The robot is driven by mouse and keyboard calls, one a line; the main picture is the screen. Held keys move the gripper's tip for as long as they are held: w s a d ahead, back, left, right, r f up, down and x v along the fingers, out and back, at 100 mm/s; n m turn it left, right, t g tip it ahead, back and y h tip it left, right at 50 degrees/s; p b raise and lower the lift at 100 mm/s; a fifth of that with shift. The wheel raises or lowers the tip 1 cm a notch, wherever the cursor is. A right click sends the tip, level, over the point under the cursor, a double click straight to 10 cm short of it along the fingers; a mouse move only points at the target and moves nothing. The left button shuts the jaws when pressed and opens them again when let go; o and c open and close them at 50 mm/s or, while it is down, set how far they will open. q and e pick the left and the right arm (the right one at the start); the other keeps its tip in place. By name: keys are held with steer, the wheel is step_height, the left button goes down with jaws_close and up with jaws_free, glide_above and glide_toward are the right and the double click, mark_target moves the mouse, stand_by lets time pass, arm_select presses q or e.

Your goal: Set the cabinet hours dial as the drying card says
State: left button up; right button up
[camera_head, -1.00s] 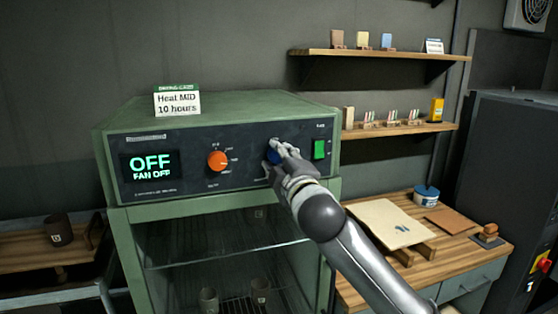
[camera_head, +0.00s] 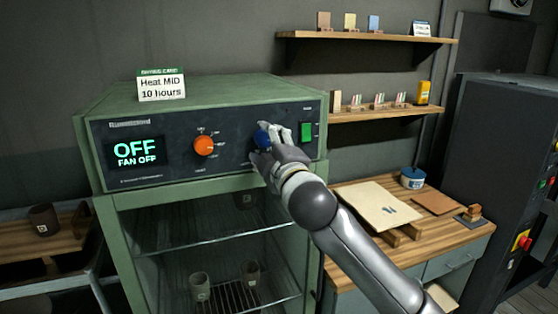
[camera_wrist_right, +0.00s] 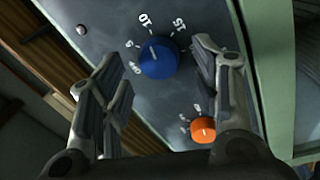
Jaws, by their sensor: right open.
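The drying card (camera_head: 161,89) stands on top of the green cabinet and reads "Heat MID, 10 hours". The blue hours dial (camera_head: 262,137) is on the cabinet's dark front panel, partly hidden by my right gripper (camera_head: 272,140). In the right wrist view the blue dial (camera_wrist_right: 158,60) shows marks including 5, 10 and 15, and its white line points roughly toward 10. There my right gripper (camera_wrist_right: 158,55) is open, with one finger on each side of the dial; contact is unclear. My left gripper is not in view.
The panel also has an orange dial (camera_head: 204,146), a green switch (camera_head: 306,132) and a display (camera_head: 136,152) reading "OFF, FAN OFF". Cups stand inside the cabinet. A wooden bench (camera_head: 440,236) and two wall shelves are to the right.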

steer(key=v, duration=1)
steer(key=shift+s, duration=0.25)
steer(key=shift+w+d+f, duration=0.1)
steer(key=shift+d, duration=0.05)
